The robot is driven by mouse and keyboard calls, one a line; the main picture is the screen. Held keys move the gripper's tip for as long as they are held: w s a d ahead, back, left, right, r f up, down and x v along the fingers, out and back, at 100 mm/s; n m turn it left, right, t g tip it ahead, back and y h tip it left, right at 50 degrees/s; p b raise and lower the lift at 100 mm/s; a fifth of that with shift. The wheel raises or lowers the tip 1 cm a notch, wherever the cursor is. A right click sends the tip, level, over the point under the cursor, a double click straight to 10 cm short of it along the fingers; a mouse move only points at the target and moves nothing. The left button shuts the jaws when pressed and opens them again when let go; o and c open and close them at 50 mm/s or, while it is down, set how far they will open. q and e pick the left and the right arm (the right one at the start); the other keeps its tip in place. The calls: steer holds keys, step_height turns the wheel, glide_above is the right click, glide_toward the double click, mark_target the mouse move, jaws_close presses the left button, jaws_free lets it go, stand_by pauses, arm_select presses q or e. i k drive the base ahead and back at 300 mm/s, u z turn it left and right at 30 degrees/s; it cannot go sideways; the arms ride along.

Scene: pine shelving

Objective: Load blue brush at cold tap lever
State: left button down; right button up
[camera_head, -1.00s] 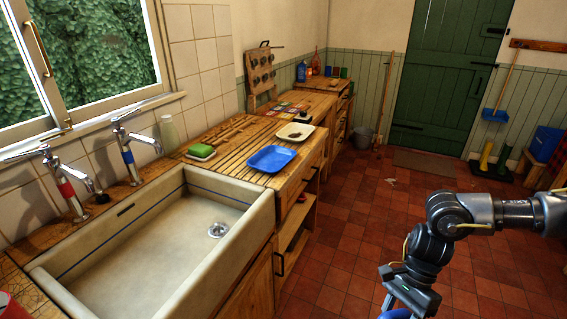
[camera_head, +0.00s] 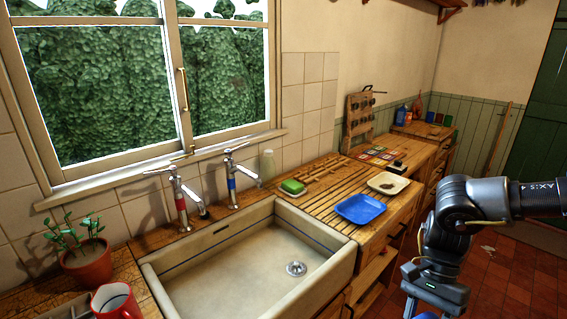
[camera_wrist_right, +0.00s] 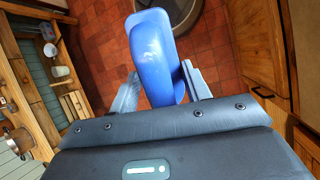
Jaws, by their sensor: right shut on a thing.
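The blue brush (camera_wrist_right: 155,45) is in my right gripper (camera_wrist_right: 160,88), with its smooth blue body between the two pale fingers in the right wrist view. I cannot make out its bristles. In the head view my right arm comes in from the right, and its fingertips are cut off at the bottom edge. The cold tap (camera_head: 231,184), with a blue band, stands behind the sink, and its lever (camera_head: 238,149) is on top. The hot tap (camera_head: 180,203), with a red band, stands to its left. The gripper is well apart from both taps. My left gripper is not in view.
The sink (camera_head: 255,262) lies in front of the taps. A green sponge (camera_head: 292,187), blue tray (camera_head: 362,208) and cream dish (camera_head: 388,183) sit on the counter to its right. A potted plant (camera_head: 87,262) and red mug (camera_head: 116,303) stand left.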

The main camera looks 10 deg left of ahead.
mark_target(228, 151)
steer(key=z, duration=0.5)
steer(key=k, duration=0.6)
steer(key=z, duration=0.8)
steer(key=i, duration=0.9)
steer(key=u, duration=1)
steer(key=i, duration=0.4)
steer(key=u, duration=0.4)
